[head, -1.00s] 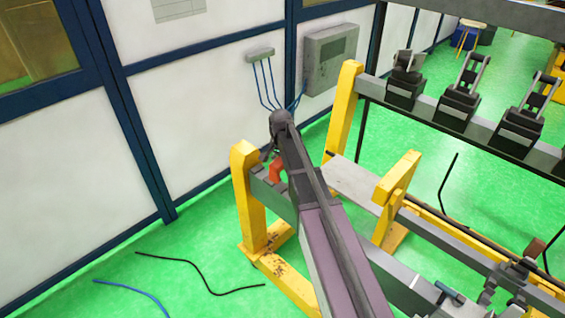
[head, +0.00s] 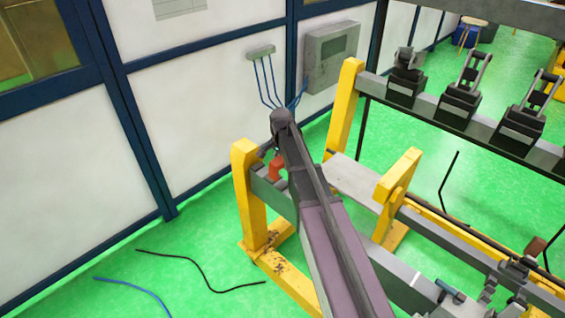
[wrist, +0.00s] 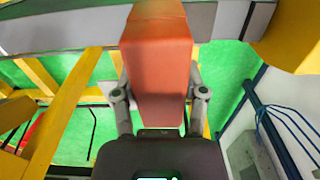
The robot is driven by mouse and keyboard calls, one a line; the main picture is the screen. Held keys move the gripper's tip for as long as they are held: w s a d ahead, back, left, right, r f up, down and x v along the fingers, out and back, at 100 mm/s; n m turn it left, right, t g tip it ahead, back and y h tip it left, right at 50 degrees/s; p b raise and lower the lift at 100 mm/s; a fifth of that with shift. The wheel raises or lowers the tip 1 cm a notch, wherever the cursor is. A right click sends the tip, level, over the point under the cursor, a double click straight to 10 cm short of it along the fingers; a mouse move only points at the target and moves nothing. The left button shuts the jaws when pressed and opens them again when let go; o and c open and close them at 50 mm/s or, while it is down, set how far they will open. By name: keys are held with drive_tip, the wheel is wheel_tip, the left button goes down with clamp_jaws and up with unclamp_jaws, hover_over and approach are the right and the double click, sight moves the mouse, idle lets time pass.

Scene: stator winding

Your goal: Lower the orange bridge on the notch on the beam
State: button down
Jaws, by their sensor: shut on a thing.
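The orange bridge (head: 273,168) is a block beside the yellow post, at the grey beam (head: 270,190) in the head view. In the wrist view the bridge (wrist: 157,62) stands between the two fingers of my gripper (wrist: 158,92), which is shut on it. Its far end overlaps the grey beam (wrist: 50,30) there. My own arm hides part of the bridge and beam in the head view. I cannot make out the notch, or whether the bridge touches the beam.
A yellow post (head: 246,195) stands close to the left of the bridge. A wall panel (head: 195,125) and a grey electrical box (head: 330,57) are behind. A second rail with black clamps (head: 462,105) runs at the right. Cables lie on the green floor.

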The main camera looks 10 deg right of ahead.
drive_tip(key=b, duration=0.4)
hover_over(281, 185)
drive_tip(key=shift+w+d+f, duration=0.1)
drive_tip(key=shift+f, duration=1.05)
drive_tip(key=shift+w+d+f, duration=0.1)
drive_tip(key=shift+f, duration=1.05)
drive_tip(key=shift+s+f+b, duration=0.1)
drive_tip(key=shift+f+b, duration=0.25)
drive_tip(key=shift+b, duration=0.15)
drive_tip(key=shift+a+f+b, duration=0.1)
drive_tip(key=shift+f+b, duration=1.3)
drive_tip(key=shift+f+b, duration=0.3)
drive_tip(key=shift+f, duration=0.15)
drive_tip(key=c, duration=1.4)
unclamp_jaws()
drive_tip(key=shift+s+f+b, duration=0.25)
drive_tip(key=shift+s+b, duration=0.15)
drive_tip(key=shift+b, duration=0.25)
drive_tip(key=c, duration=1)
unclamp_jaws()
drive_tip(key=shift+w+f, duration=0.15)
drive_tip(key=shift+f, duration=0.25)
drive_tip(key=shift+w+r, duration=0.1)
drive_tip(key=shift+r, duration=0.25)
drive_tip(key=shift+c, duration=0.8)
